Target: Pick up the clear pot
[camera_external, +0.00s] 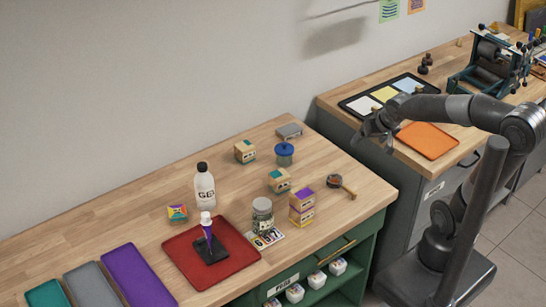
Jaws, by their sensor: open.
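A clear jar-like pot (262,217) with a grey lid and greenish contents stands upright near the front of the wooden bench, right of the red mat. A second pot (284,157), bluish with a blue knobbed lid, stands farther back; its body is too small to tell whether it is clear. My gripper (370,130) is open and empty, raised in the air near the gap between the two benches. It is up and to the right of both pots and touches neither.
Purple-and-tan boxes (301,207) stand close right of the clear jar, and a number card (265,239) lies by its base. The red mat (186,262) holds a dark stand.

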